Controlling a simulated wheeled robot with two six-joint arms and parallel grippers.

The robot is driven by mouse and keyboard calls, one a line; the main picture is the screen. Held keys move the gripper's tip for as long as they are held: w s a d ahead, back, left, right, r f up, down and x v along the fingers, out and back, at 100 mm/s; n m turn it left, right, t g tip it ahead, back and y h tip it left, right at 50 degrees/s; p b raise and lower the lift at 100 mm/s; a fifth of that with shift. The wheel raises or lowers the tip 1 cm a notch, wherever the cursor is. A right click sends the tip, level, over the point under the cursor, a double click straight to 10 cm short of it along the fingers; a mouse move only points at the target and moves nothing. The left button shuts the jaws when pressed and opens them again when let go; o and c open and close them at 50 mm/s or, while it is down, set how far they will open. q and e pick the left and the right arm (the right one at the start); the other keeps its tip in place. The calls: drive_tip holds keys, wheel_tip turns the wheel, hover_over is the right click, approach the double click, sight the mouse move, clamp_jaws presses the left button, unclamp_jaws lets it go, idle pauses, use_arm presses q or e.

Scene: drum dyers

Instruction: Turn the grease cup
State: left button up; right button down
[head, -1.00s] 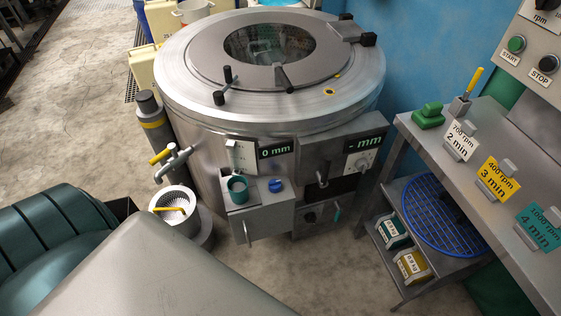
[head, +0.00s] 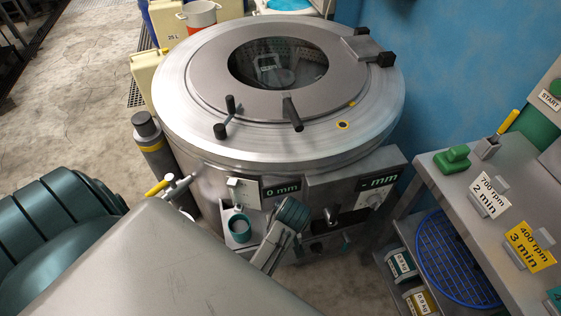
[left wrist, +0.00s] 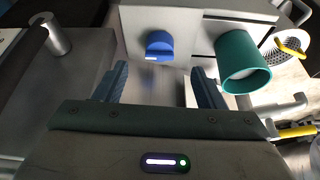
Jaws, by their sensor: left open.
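A blue round knob with a white mark (left wrist: 158,45) sits on a grey box front on the drum machine (head: 180,95). I take it for the grease cup, though no label names it. In the left wrist view it lies ahead of my open left gripper (left wrist: 159,82), roughly between the fingers and apart from them. In the head view the left gripper (head: 291,214) is in front of the machine and hides the knob. A teal cup (left wrist: 242,62) stands beside the knob; it also shows in the head view (head: 238,227). My right gripper is not in view.
A tap with a yellow handle (head: 157,187) is left of the box. Display panels reading 0 mm (head: 282,190) and - mm (head: 380,180) are above. A metal bench (head: 440,175) with rpm cards stands at the right. Floor is clear at the far left.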

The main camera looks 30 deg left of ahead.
use_arm(q)
drive_tip(key=shift+n, duration=0.3)
drive_tip(key=x, duration=0.9)
drive_tip(key=shift+w+a, duration=0.45)
drive_tip(key=c, duration=1)
